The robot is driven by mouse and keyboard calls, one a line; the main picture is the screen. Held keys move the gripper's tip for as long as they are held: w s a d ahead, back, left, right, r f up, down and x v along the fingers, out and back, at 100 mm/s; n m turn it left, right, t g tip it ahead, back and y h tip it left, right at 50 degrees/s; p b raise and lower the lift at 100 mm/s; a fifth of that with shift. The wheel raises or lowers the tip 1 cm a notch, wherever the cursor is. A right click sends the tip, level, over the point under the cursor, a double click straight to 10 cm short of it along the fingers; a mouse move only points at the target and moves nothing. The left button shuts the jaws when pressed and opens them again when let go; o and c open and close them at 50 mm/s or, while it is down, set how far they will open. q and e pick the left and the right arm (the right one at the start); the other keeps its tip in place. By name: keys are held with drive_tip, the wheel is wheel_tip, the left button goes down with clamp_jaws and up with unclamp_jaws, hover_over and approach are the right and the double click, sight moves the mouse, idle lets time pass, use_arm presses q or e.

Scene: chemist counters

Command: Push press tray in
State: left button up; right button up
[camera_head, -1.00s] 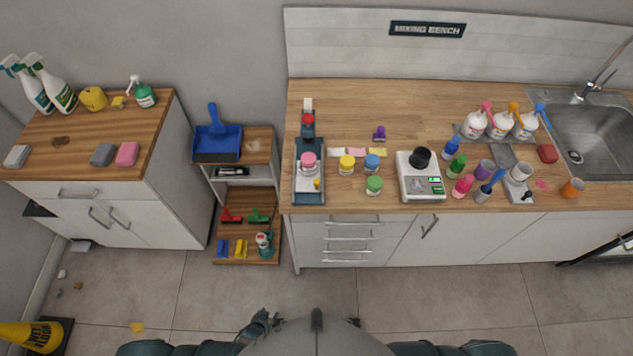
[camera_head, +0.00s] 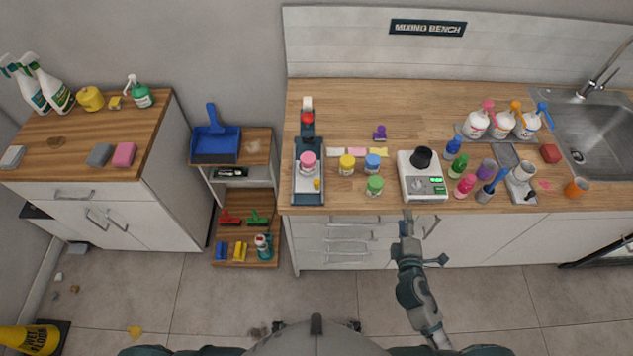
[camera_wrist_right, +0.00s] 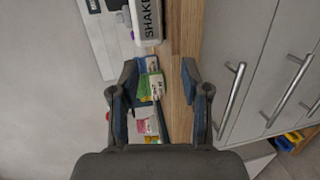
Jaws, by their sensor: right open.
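The press (camera_head: 308,133) stands at the left end of the wooden bench, with a red knob on its upright. Its grey-blue tray (camera_head: 308,198) lies at the front of it, near the bench's front edge. A pink-capped jar (camera_head: 308,160) and a small yellow piece (camera_head: 317,184) show on the tray area. How far the tray sticks out is hard to tell. My right gripper (camera_head: 407,220) is in front of the bench edge below the scale, well right of the press. In the right wrist view its two fingers (camera_wrist_right: 160,82) are apart with nothing held. My left gripper is not in view.
Yellow, blue and green-lidded jars (camera_head: 374,185) stand between press and scale (camera_head: 422,178). Bottles crowd the right side near the sink (camera_head: 590,130). Drawer handles (camera_head: 350,238) stick out below the counter. A low shelf (camera_head: 240,190) stands left of the bench.

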drive_tip(key=w+a+r+n+t+y, duration=0.25)
drive_tip(key=a+r+n+y, duration=0.2)
drive_tip(key=n, duration=0.35)
drive_tip(key=n+g+y+p, duration=0.2)
drive_tip(key=n+g+y, duration=0.6)
drive_tip(key=n, duration=1.2)
approach(317, 180)
drive_tip(key=shift+w+a+f+t+y+p, duration=0.2)
drive_tip(key=shift+a+f+t+y+p, duration=0.2)
drive_tip(key=shift+f+t+y, duration=0.15)
drive_tip(key=shift+w+a+f+t+y+p, duration=0.15)
drive_tip(key=shift+a+f+t+y+p, duration=0.2)
drive_tip(key=shift+f+t, duration=0.3)
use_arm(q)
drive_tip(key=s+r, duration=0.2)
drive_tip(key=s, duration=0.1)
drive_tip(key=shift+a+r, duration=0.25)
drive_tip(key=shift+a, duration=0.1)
use_arm(e)
drive_tip(key=x, duration=0.8)
drive_tip(key=shift+f, duration=0.3)
drive_tip(key=shift+c, duration=0.2)
clamp_jaws()
drive_tip(key=shift+w, duration=0.1)
